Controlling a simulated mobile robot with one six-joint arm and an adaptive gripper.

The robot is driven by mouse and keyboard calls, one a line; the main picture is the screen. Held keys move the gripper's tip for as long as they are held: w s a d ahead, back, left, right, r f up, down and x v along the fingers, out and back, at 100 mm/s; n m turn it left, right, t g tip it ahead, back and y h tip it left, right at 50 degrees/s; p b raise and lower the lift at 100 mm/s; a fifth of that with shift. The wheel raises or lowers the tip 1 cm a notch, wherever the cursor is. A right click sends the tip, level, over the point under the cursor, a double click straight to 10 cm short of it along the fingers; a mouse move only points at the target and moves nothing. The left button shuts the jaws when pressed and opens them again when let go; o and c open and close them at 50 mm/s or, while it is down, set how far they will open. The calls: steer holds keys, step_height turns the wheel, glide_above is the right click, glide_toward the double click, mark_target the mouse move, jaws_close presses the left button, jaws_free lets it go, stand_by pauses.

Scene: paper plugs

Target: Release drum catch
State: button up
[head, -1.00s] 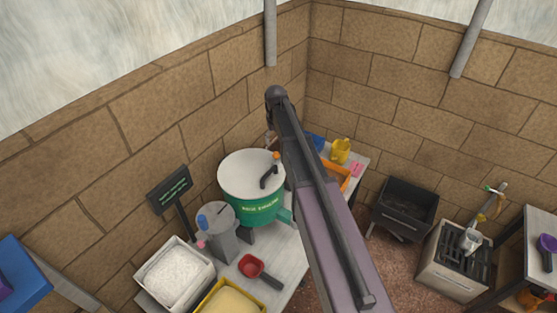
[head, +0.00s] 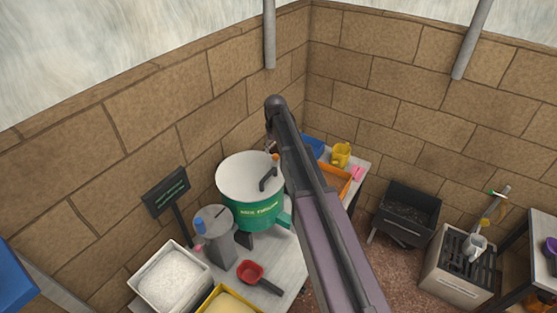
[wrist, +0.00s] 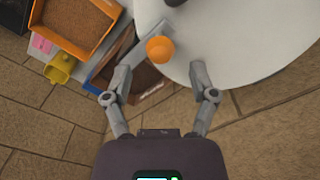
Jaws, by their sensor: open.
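The drum (head: 258,213) is green with a round white lid (head: 240,172) and a black handle on top. It stands on the bench in the corner. Its catch shows as an orange knob (wrist: 161,49) on a grey bar at the lid's edge in the wrist view; the head view shows only a bit of the orange (head: 276,156) beside my arm. My gripper (wrist: 160,72) is open and empty. Its two fingertips stand either side of the knob, a little short of it in the picture; contact cannot be told. My arm hides most of the gripper in the head view.
On the bench (head: 287,255) are a grey lidded container (head: 217,240), a white tub (head: 170,275), a red scoop (head: 251,272), an orange tray (wrist: 75,24) and a yellow jug (head: 341,153). A black sign (head: 167,192) stands left. Stone walls close behind the drum.

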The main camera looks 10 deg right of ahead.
mark_target(276, 155)
steer(key=shift+f, duration=0.15)
steer(key=shift+f+b, duration=1.85)
steer(key=shift+b, duration=0.2)
steer(key=c, duration=0.6)
